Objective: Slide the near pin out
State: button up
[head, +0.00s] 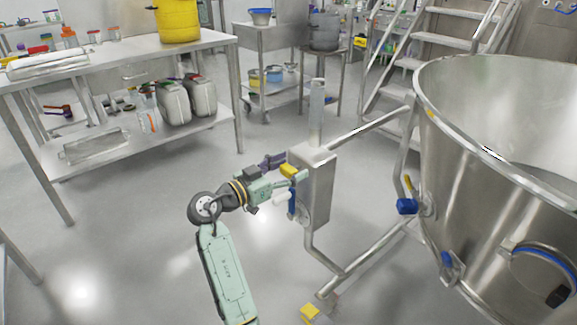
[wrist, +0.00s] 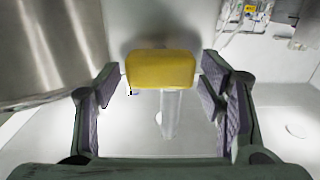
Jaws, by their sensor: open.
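The near pin shows as a yellow block-shaped handle (wrist: 160,70) in the wrist view, between my two finger pads. In the head view, the yellow handle (head: 289,171) sits at the left side of an upright steel box (head: 318,190), partly behind my gripper. My gripper (head: 284,168) is open, with a finger on either side of the handle. In the wrist view, gaps show between the handle and the pads of my gripper (wrist: 162,88). The pin's shaft is hidden.
The steel box joins a frame carrying a large steel bowl (head: 480,170) on the right. A blue lever (head: 292,203) hangs below the handle on the box. A steel workbench (head: 115,60) stands at the left. Open floor (head: 140,240) lies between.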

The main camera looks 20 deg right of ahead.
grip_shut()
dwell(0.9)
